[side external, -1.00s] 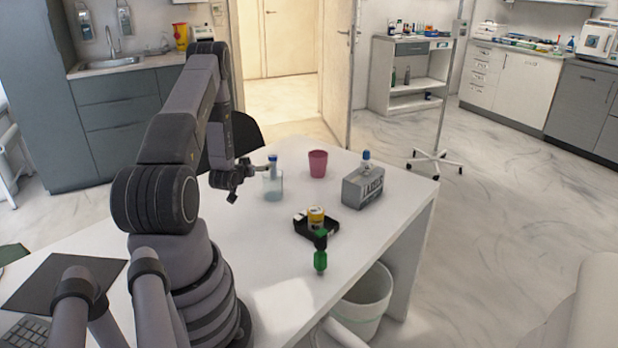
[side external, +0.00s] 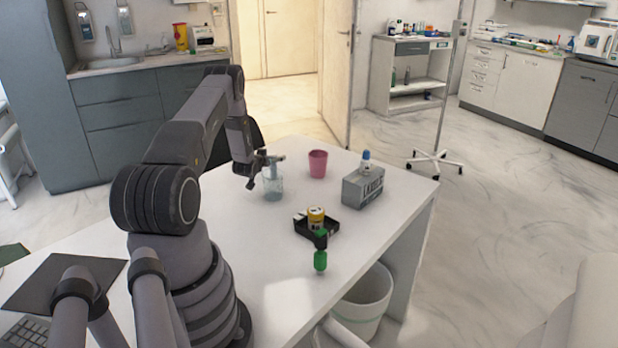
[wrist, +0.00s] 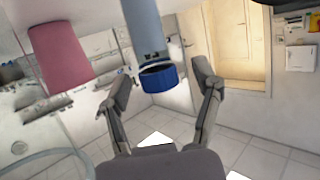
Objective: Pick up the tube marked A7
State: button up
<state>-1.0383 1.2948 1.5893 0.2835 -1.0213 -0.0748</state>
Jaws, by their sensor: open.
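A clear glass beaker (side external: 273,188) stands on the white table. A tube with a blue cap stood in it earlier; my gripper now covers that spot in the side view. In the wrist view a grey-blue tube (wrist: 145,30) with a blue cap (wrist: 160,78) shows; no A7 mark can be read. My gripper (side external: 264,166) is open at the top of the beaker. In the wrist view my gripper's fingers (wrist: 162,86) are spread, with the cap showing between them. I see gaps on both sides, so it is not gripped.
A pink cup (side external: 318,164) stands right of the beaker. Farther right is a grey box (side external: 363,189) with a blue-capped bottle (side external: 366,167) by it. A black tray (side external: 303,229) with a yellow-lidded jar (side external: 316,215) and a green item (side external: 320,260) lie nearer the front.

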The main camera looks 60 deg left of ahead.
jog(key=c, duration=1.1)
jog(key=shift+o, duration=0.2)
jog(key=shift+r, duration=0.1)
